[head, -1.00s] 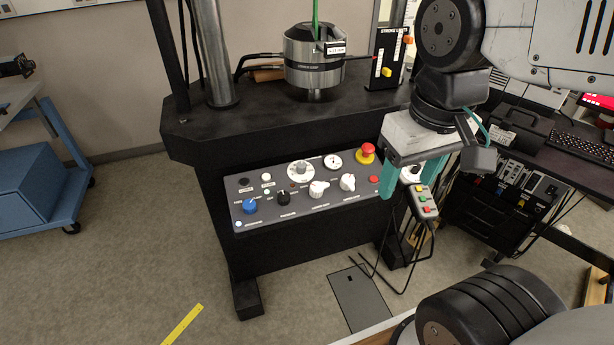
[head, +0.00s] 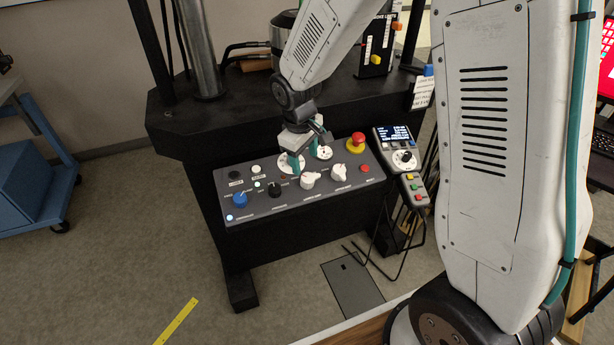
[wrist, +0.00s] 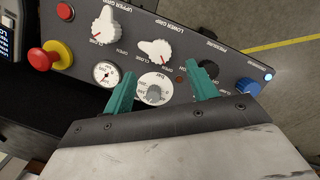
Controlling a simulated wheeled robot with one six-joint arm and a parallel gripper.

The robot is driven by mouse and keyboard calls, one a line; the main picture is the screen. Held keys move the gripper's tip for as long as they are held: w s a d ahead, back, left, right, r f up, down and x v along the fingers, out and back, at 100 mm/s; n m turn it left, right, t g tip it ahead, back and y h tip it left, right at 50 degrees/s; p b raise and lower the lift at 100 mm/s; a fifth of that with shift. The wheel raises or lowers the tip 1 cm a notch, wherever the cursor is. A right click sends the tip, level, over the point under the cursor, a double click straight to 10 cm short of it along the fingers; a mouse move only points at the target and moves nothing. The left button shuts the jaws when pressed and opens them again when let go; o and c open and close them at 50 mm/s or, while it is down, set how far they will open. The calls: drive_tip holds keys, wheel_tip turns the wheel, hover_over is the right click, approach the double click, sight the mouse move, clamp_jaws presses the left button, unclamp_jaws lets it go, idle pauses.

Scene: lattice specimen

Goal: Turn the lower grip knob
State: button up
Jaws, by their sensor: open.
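The lower grip knob is a white pointer knob (head: 309,180) on the grey control panel (head: 240,211). My gripper (head: 305,158) is open and empty above the back of the panel. Its two teal fingers (wrist: 159,70) are apart, with a round dial (wrist: 155,88) showing between them.
A red emergency button (head: 357,139) stands at the panel's back right. A blue knob (head: 240,200) and a black knob (head: 274,189) are left of the white knobs. A small gauge (wrist: 106,74) and a handheld controller (head: 402,160) are nearby. The front of the panel is clear.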

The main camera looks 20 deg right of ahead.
sight(307, 177)
drive_tip(key=f, duration=0.5)
drive_tip(key=d+f, duration=0.1)
drive_tip(key=f, duration=0.2)
drive_tip(key=shift+w, duration=0.35)
drive_tip(key=shift+c, duration=0.3)
